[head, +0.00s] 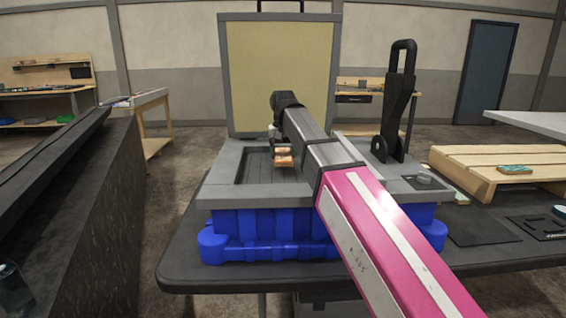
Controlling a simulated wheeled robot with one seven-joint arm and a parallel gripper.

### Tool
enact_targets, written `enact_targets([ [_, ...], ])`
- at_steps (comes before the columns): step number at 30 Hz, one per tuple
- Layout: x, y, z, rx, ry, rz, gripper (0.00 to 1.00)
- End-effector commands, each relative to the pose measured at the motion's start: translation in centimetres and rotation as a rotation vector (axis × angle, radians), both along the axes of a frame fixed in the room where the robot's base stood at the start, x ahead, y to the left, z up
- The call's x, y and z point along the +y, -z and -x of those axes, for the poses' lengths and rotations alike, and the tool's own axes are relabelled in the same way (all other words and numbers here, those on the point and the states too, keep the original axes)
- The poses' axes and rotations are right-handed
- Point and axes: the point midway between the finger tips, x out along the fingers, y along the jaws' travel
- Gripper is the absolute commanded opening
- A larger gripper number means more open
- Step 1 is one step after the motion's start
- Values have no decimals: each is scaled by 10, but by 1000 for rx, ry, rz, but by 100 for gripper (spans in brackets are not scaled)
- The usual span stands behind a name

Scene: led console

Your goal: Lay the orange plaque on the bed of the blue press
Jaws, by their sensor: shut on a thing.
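The press has a blue base (275,233) and a grey top with a dark, recessed, grooved bed (252,168). Its yellowish lid panel (278,75) stands upright at the back. My gripper (283,150) is shut on the small orange plaque (284,162) and points down over the bed. The plaque shows as an orange-brown piece below the fingers. I cannot tell whether it touches the bed. My arm hides the right part of the bed.
A black lever (396,105) stands upright on the press's right side. A dark mat (477,226) lies on the table. A dark sloped structure (75,205) stands at left.

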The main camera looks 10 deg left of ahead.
Motion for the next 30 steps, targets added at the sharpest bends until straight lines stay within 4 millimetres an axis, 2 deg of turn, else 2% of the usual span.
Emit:
enact_targets([
  [7, 0, 32, 1, 1, 0, 0, 38],
  [19, 0, 37, 1, 1, 0, 0, 38],
  [20, 0, 36, 1, 1, 0, 0, 70],
  [21, 0, 36, 1, 1, 0, 0, 83],
  [22, 0, 36, 1, 1, 0, 0, 89],
  [30, 0, 36, 1, 1, 0, 0, 89],
])
